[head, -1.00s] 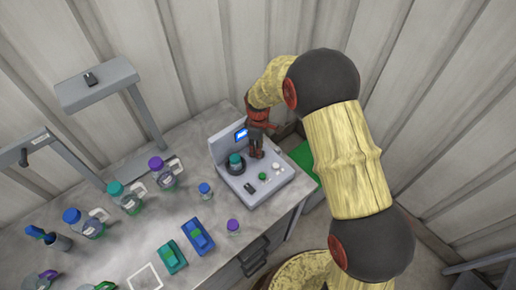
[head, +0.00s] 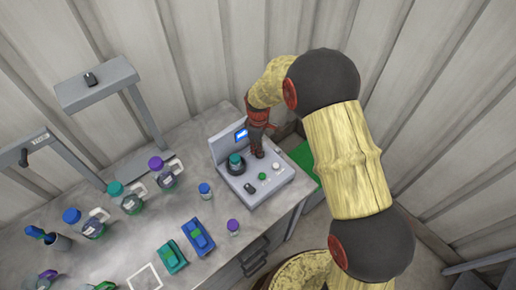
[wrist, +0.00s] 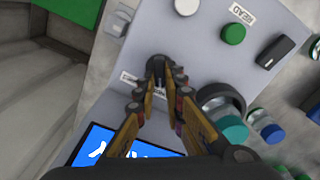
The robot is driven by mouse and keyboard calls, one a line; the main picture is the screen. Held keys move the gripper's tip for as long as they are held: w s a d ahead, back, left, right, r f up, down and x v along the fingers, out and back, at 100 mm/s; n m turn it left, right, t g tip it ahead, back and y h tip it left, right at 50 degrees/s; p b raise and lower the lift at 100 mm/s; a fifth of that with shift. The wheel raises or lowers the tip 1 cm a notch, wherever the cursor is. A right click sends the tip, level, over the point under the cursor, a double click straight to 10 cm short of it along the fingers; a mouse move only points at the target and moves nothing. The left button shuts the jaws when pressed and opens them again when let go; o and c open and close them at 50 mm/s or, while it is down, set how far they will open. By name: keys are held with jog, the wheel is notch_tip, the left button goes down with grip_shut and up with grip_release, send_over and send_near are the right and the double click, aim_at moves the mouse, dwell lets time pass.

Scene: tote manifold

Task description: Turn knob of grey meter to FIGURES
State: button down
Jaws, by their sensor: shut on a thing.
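The grey meter (head: 227,146) stands on the table, with an upright back panel and a blue lit screen (head: 241,135). My gripper (head: 257,151) reaches down onto its top face. In the wrist view the fingertips close on both sides of a small black knob (wrist: 156,70). The screen (wrist: 110,150) shows partly behind the fingers. A small white label (wrist: 128,77) lies left of the knob; its text is too small to read and other markings are hidden by the fingers.
On the meter are a green button (wrist: 233,34), a white button (wrist: 187,6), a black switch (wrist: 282,51) and a dark ring holding a teal-capped vial (wrist: 231,128). Bottles, including a purple-capped one (head: 157,164), and blue and green blocks (head: 197,236) stand to the left.

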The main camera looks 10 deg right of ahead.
jog(key=m, duration=0.5)
jog(key=shift+w+d+m, duration=0.15)
jog(key=shift+m, duration=0.25)
jog(key=m, duration=0.6)
jog(key=shift+w+d, duration=0.1)
jog(key=shift+d, duration=0.1)
dwell(0.4)
jog(key=c, duration=2)
grip_release()
jog(key=shift+o, duration=0.6)
jog(key=shift+r, duration=0.1)
notch_tip(320, 180, up, 12)
